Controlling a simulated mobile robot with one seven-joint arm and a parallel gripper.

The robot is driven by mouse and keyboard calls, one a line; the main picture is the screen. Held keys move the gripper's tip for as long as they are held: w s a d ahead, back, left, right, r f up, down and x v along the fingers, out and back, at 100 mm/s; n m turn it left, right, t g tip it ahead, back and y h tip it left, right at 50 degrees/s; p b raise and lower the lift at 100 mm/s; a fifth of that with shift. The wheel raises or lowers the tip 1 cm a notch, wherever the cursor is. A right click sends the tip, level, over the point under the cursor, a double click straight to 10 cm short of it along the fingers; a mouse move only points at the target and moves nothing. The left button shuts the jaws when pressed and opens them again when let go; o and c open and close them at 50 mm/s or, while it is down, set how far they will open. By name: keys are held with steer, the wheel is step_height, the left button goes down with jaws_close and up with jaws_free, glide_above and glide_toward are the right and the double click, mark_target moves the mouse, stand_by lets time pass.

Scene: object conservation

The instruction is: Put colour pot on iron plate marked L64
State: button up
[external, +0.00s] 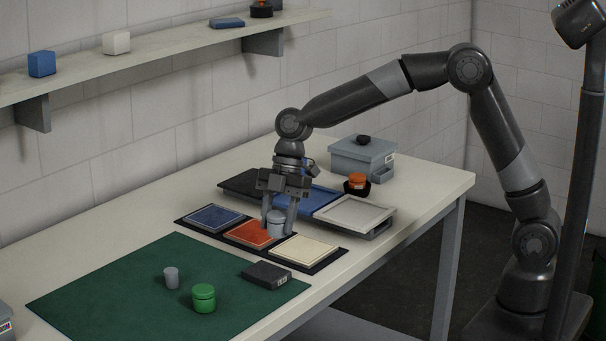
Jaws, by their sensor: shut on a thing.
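My gripper (278,228) points down over the black strip (327,263) with coloured panels, its fingers on both sides of a small grey-blue pot (277,222). It is shut on this pot, near the edge between the orange panel (252,233) and the cream panel (305,249). I cannot tell whether the pot touches the strip. A green lidded pot (204,299) stands on the green mat, and an orange-topped pot (357,180) sits in a black holder at the back. No L64 mark is readable, so I cannot tell which thing is the iron plate.
A dark block (266,275) and a grey cup (171,278) stand on the green mat (100,287). A blue panel (212,217) is left on the strip. Behind are a blue tray (300,199), a pale tray (356,213) and a grey lidded box (362,155).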

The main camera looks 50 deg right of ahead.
steer(key=a+f, duration=0.2)
steer(key=a, duration=0.1)
steer(key=a+f, duration=0.1)
steer(key=shift+s+a, duration=0.15)
steer(key=shift+a, duration=0.2)
steer(key=shift+f, duration=1.95)
steer(key=o, duration=1)
steer(key=shift+f, duration=0.1)
